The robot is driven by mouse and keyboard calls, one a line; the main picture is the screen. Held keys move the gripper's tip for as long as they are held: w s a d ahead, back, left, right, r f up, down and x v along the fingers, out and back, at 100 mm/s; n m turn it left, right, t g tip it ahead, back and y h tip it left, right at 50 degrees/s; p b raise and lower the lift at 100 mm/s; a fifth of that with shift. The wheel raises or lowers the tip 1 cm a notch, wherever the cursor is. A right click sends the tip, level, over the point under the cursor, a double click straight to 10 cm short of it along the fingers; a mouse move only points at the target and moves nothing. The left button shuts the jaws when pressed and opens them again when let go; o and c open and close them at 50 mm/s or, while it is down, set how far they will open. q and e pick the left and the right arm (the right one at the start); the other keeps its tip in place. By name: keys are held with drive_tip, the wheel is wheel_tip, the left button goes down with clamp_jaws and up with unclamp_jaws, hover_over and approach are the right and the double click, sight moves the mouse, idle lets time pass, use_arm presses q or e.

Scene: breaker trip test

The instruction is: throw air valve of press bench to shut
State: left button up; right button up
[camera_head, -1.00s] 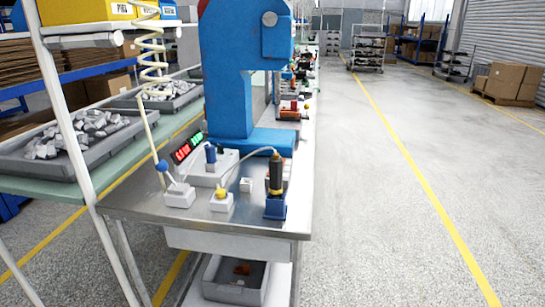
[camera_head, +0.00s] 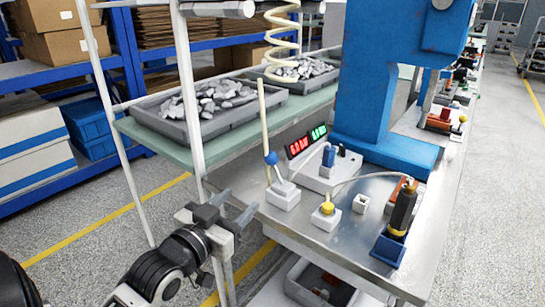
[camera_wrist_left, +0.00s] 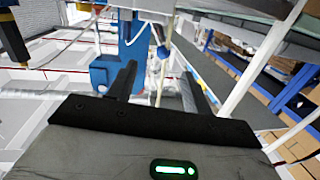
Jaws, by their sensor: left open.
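A white box with a tilted lever ending in a blue ball (camera_head: 270,158) stands at the near left corner of the metal press bench (camera_head: 320,240). A cream air line comes down beside it, so it looks like the air valve. The lever leans up and to the left. My left gripper (camera_head: 236,206) is open and empty, left of and nearer than the valve, apart from it. In the left wrist view the blue ball (camera_wrist_left: 162,52) shows beyond and between the open fingers (camera_wrist_left: 163,82). My right gripper is not in view.
A white box with a yellow knob (camera_head: 327,208), a small white block (camera_head: 361,203) and a black-yellow tool in a blue holder (camera_head: 388,249) stand to the right. The blue press (camera_head: 375,90) rises behind. A white rack post (camera_head: 190,90) stands close to the left arm.

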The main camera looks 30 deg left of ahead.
sight(268, 162)
use_arm(q)
drive_tip(key=w, duration=0.5)
drive_tip(key=w+a+r, duration=0.1)
drive_tip(key=w, duration=0.4)
drive_tip(key=w+a+p, duration=0.1)
drive_tip(key=w, duration=0.5)
drive_tip(key=shift+a+r, duration=0.15)
drive_tip(key=shift+r, duration=0.15)
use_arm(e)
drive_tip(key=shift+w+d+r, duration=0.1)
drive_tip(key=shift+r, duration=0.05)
use_arm(q)
clamp_jaws()
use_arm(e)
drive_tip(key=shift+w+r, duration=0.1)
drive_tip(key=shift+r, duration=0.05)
